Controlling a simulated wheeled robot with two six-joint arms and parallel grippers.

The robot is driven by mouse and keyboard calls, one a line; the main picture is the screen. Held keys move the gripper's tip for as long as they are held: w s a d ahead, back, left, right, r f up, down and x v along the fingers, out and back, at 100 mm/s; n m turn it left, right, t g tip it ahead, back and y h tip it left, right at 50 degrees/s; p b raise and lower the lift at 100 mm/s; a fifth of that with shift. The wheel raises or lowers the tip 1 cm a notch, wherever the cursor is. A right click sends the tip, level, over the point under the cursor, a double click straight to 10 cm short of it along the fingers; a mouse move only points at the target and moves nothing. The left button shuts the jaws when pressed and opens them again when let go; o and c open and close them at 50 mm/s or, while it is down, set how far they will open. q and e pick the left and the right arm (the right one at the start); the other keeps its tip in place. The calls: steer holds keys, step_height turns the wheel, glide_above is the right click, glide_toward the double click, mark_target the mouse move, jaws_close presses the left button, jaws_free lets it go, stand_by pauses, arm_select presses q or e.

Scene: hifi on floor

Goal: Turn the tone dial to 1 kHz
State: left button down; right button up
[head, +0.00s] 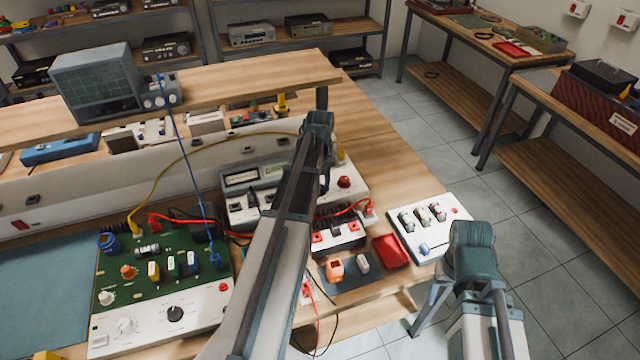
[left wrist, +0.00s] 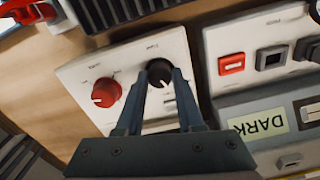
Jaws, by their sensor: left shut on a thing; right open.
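The tone dial is a black knob (left wrist: 159,70) with a white pointer line, on a white panel (left wrist: 90,72) labelled "Tone" in the left wrist view. My left gripper (left wrist: 161,80) is shut on it, one finger on each side. The scale marks around the dial are too small or covered to read. In the head view my left arm hides the black knob, and only part of the white panel (head: 352,195) shows. My right gripper (head: 428,308) is open and empty, low beside the table's right front edge.
A red knob (left wrist: 106,92) sits on the same panel, close to the black one; it also shows in the head view (head: 344,182). A unit with a "DARK" display (left wrist: 258,124) stands close by. A green circuit board (head: 140,265) with cables lies at the left.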

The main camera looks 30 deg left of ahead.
arm_select(q)
steer(key=shift+m, duration=2.1)
steer(key=c, duration=0.5)
jaws_free()
steer(key=shift+r, duration=0.1)
step_height(320, 180, up, 14)
steer(key=p, duration=1.3)
steer(key=shift+f+p, duration=0.25)
steer(key=shift+p, duration=0.15)
